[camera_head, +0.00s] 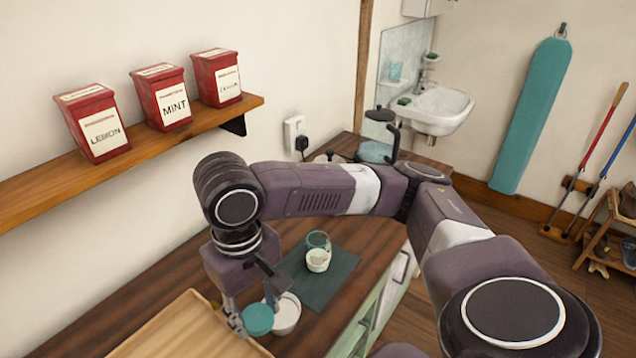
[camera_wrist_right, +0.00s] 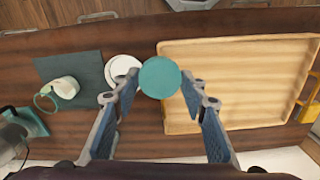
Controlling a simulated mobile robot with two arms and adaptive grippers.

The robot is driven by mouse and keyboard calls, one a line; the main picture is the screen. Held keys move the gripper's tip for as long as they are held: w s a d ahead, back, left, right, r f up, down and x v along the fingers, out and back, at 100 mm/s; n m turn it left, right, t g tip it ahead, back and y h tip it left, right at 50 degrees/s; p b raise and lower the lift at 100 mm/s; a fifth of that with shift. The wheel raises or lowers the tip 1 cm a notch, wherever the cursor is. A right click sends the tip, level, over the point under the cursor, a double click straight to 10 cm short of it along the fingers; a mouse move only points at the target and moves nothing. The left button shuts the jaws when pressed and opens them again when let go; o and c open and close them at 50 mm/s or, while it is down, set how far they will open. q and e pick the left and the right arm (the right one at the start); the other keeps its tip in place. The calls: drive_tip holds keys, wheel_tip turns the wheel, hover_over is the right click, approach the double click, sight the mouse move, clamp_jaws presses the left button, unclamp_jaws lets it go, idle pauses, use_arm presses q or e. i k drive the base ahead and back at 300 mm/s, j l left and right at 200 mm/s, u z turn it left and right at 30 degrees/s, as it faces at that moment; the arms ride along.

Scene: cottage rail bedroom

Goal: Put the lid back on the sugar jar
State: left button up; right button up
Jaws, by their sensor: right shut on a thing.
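The round teal lid (camera_head: 258,319) is held between the fingertips of my right gripper (camera_head: 254,307). In the right wrist view the lid (camera_wrist_right: 160,77) sits flat across the tips, with a finger on each side. The white sugar jar (camera_head: 288,315) stands uncovered on the wooden counter, beside the lid and partly hidden by it in the head view. In the right wrist view the jar (camera_wrist_right: 122,66) is just left of the lid and partly behind a finger. The lid is beside the jar's opening, not over it. My left gripper is out of view.
A wooden tray (camera_head: 170,335) lies beside the gripper. Red tins, including the mint tin (camera_head: 163,97), stand on a wall shelf (camera_head: 60,190). The counter (camera_head: 150,285) between tray and wall is bare.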

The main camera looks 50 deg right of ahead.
sight(318, 250)
drive_tip(key=k+l+z, duration=0.1)
drive_tip(key=l, duration=0.45)
drive_tip(key=k+l+z, duration=0.1)
drive_tip(key=l, duration=0.5)
drive_tip(key=k+l+z, duration=0.15)
drive_tip(key=l, duration=0.4)
